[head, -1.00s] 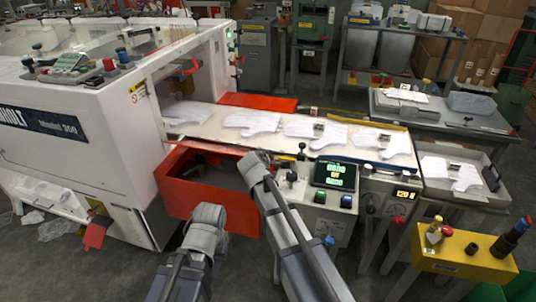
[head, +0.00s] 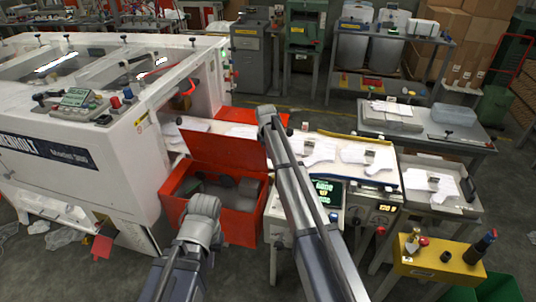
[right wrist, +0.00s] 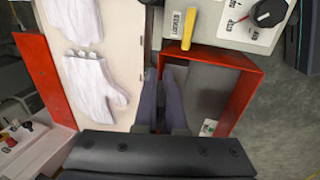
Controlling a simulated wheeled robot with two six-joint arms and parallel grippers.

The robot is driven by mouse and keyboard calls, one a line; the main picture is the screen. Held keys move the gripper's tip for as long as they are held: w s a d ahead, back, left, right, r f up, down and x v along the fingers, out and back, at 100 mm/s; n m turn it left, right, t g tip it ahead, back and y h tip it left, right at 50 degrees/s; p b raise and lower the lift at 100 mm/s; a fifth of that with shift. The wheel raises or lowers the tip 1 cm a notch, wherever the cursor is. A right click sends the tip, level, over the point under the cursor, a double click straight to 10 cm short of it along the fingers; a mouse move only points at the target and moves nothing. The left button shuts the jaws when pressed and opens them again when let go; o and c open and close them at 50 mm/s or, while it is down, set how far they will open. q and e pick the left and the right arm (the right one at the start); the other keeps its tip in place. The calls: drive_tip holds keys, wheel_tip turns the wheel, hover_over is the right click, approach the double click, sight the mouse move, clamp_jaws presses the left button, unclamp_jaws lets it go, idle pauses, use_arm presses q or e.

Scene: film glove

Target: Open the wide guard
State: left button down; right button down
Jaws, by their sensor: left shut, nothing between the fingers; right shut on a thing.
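The wide guard is a red panel (head: 225,152), standing raised along the far side of an open red box (head: 240,228) with a grey inside. My right gripper (head: 266,112) is at the panel's upper right corner, shut on the guard; its fingers (right wrist: 170,98) also show in the right wrist view. The exact grip is hidden by the arm. The red box's rim (right wrist: 243,95) shows right of the fingers in that view. My left gripper (head: 205,204) is shut and empty, in front of the box's near side.
A conveyor with white gloves (head: 318,152) runs behind the guard from the white machine (head: 90,150). A control panel with a lit screen (head: 325,192) stands right of the box. A yellow box (head: 435,258) with knobs is at the front right.

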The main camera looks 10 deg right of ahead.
drive_tip(key=shift+w+d+r+g, duration=0.15)
drive_tip(key=shift+w+d+g, duration=0.25)
drive_tip(key=shift+w, duration=0.3)
drive_tip(key=c, duration=1)
unclamp_jaws()
drive_tip(key=shift+p, duration=0.3)
wheel_tip(320, 180, up, 8)
drive_tip(key=s+p, duration=0.1)
drive_tip(key=p, duration=0.6)
drive_tip(key=shift+s+a+f+p, duration=0.15)
drive_tip(key=shift+a+f+p, duration=0.05)
drive_tip(key=shift+a+p, duration=0.15)
